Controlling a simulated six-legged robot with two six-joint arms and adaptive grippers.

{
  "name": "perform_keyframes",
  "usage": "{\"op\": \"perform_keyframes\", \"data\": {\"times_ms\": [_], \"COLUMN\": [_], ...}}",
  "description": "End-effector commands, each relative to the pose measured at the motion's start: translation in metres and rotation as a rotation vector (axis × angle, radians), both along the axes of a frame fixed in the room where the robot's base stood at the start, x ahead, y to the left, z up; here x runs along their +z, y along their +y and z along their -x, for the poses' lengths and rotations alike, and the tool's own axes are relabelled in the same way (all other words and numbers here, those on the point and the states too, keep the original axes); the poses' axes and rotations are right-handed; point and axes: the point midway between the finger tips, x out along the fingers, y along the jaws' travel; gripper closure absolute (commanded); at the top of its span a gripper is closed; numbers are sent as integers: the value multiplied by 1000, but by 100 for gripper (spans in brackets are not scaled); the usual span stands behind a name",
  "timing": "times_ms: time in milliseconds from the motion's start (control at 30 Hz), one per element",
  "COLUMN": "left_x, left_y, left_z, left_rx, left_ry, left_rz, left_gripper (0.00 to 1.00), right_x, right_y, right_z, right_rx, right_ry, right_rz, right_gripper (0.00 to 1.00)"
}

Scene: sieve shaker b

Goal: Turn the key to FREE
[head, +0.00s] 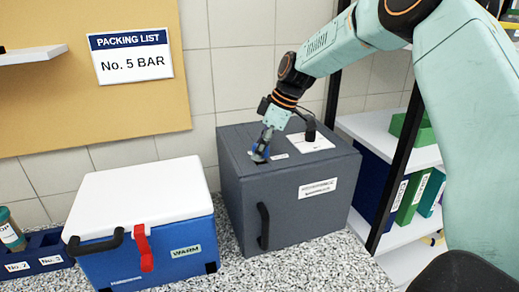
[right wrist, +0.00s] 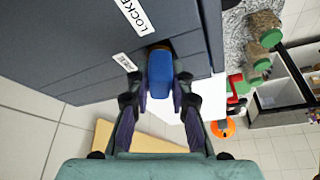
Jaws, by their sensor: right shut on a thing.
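The key (right wrist: 160,72) has a blue handle and sits at the top of the dark grey box (head: 241,200), near its left edge. My right gripper (head: 263,150) reaches down to it from above. In the right wrist view my right gripper (right wrist: 160,95) has a finger on each side of the blue handle and is shut on it. A white label (right wrist: 133,16) on the box reads "LOCKE", with the rest cut off. A smaller label (right wrist: 124,62) beside the key is too small to read. The key's lower end is hidden. My left gripper is out of view.
A blue cooler (head: 150,262) with a white lid (head: 142,197) and red latch stands left of the box. A shelf (head: 385,135) with binders is at the right. A packing list sign (head: 131,57) reads "No. 5 BAR". Speckled counter (head: 320,265) shows in front.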

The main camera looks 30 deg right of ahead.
Motion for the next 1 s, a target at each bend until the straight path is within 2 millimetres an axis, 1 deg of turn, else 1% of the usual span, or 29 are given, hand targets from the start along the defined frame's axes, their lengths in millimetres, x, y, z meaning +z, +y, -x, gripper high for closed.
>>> {"op": "perform_keyframes", "data": {"times_ms": [500,633,833,867,1000], "left_x": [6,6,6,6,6], "left_y": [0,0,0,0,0], "left_z": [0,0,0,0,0], "left_rx": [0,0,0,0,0], "left_ry": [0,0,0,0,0], "left_rz": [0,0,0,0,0], "left_gripper": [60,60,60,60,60], "right_x": [-1,0,0,0,0], "right_y": [-1,-1,-1,-1,0], "right_z": [0,0,0,0,0], "right_rx": [547,617,623,622,622], "right_ry": [3,1,0,1,0], "right_rz": [2,1,1,1,1], "right_gripper": [100,100,100,78,66]}}
